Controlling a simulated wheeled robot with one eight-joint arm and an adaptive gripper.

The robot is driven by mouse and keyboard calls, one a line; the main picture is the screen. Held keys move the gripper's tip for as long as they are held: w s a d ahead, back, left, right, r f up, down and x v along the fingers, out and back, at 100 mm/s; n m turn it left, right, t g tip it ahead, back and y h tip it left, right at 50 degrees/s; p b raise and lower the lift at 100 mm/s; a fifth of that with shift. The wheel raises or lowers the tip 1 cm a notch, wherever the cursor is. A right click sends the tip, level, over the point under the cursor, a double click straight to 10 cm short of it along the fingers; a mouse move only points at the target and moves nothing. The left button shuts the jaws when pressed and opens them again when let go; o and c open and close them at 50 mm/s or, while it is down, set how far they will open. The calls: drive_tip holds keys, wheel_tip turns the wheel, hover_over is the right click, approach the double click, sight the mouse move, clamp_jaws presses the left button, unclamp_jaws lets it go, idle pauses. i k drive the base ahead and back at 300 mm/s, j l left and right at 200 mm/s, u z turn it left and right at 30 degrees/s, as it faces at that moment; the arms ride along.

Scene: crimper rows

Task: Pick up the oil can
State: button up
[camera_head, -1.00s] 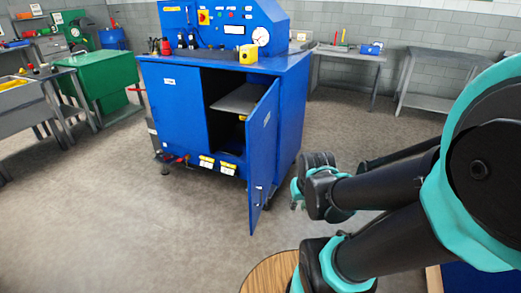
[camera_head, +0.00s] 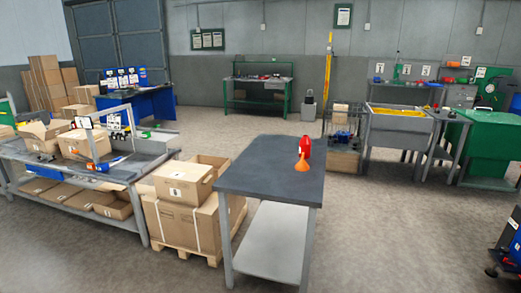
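A small red can-like object (camera_head: 306,147), which may be the oil can, stands upright on a dark-topped grey table (camera_head: 265,178) in the middle of the head view. An orange funnel-shaped thing (camera_head: 301,164) is just in front of it, overlapping its lower part; I cannot tell whether the two touch. No other likely oil can is clear at this distance. My gripper and arm are out of view.
Cardboard boxes on a pallet (camera_head: 190,222) stand close to the table's left side. A workbench with boxes (camera_head: 128,172) is further left. A yellow-topped trough (camera_head: 399,112) and a green cabinet (camera_head: 490,140) stand behind right. Floor is open in front right.

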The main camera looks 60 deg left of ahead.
sight(305, 142)
drive_tip(key=u, duration=2.35)
drive_tip(key=i+l+u, duration=0.35)
drive_tip(key=l, duration=0.2)
drive_tip(key=i+l+u, duration=0.2)
drive_tip(key=i+l, duration=0.15)
drive_tip(key=l, duration=0.35)
drive_tip(key=i+l+u, duration=0.15)
drive_tip(key=l, duration=0.3)
drive_tip(key=i+l, duration=0.1)
drive_tip(key=l, duration=0.4)
drive_tip(key=i+l+u, duration=0.15)
drive_tip(key=l, duration=0.35)
drive_tip(key=i+l, duration=0.1)
drive_tip(key=l, duration=0.4)
drive_tip(key=u, duration=0.05)
